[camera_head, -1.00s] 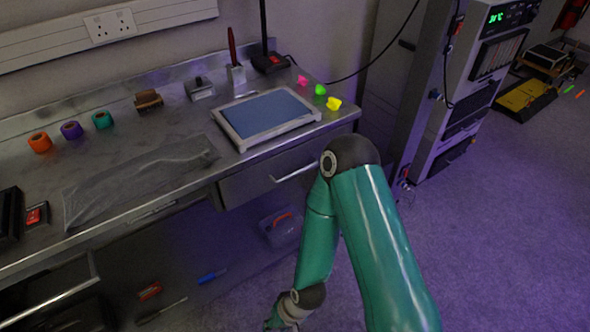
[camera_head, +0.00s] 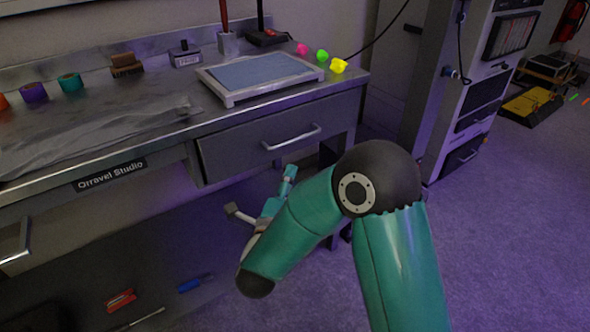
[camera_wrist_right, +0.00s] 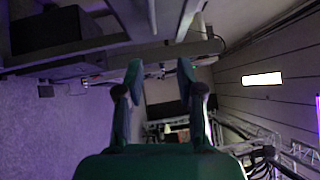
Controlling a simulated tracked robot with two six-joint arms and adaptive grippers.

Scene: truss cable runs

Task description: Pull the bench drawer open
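The bench drawer (camera_head: 225,152) sits under the right part of the metal bench top. Its grey front looks shut, and its pale bar handle (camera_head: 292,138) is in plain view. My right gripper (camera_head: 261,191) is below and a little left of the handle, apart from it, with its fingers spread and nothing between them. In the right wrist view the two fingers of my right gripper (camera_wrist_right: 161,72) also stand apart and empty. My left gripper is in neither view.
A tablet-like panel (camera_head: 260,73) lies on the bench above the drawer, with small coloured lumps (camera_head: 339,66) beside it. A plastic sheet (camera_head: 95,132) covers the left part. A grey equipment rack (camera_head: 470,90) stands to the right. Purple floor (camera_head: 500,240) in front is clear.

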